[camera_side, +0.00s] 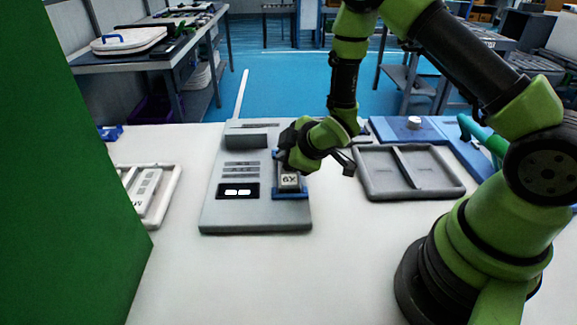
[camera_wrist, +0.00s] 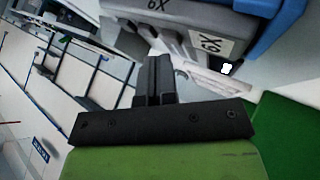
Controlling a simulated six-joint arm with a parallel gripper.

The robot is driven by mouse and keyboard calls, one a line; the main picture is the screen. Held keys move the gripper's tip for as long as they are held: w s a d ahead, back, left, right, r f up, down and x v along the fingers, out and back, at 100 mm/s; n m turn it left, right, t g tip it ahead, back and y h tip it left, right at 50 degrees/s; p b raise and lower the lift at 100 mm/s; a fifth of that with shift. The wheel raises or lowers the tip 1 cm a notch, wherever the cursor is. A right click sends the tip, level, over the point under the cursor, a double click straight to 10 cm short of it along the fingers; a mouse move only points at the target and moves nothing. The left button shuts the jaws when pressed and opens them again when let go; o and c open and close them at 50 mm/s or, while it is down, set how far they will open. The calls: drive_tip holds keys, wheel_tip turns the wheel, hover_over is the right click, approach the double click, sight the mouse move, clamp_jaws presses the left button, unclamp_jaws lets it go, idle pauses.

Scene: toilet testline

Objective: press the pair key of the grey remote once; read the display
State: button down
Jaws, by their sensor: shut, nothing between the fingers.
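A grey block with a white "6X" label (camera_side: 289,181) sits in a blue holder (camera_side: 291,196) on the grey test board (camera_side: 225,214). It may be the grey remote; I cannot make out its keys. The block (camera_wrist: 180,17) also fills the top of the wrist view, beside the blue holder (camera_wrist: 286,28). My gripper (camera_side: 288,152) is at the block's far end, its tips largely hidden in the side view. In the wrist view my gripper (camera_wrist: 154,62) is shut and empty, its tips close to the block; contact is unclear. The black display (camera_side: 238,191) shows two bright white patches, unreadable.
An empty grey two-part tray (camera_side: 410,194) lies to the right, with a blue case (camera_side: 408,131) behind it. A white tray (camera_side: 157,205) with white pieces lies left. A green panel (camera_side: 65,180) blocks the left side. The front table (camera_side: 270,280) is clear.

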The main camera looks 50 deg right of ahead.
drive_tip(key=shift+f, duration=0.5)
idle(0.7)
drive_tip(key=shift+r, duration=0.85)
drive_tip(key=shift+r, duration=2.5)
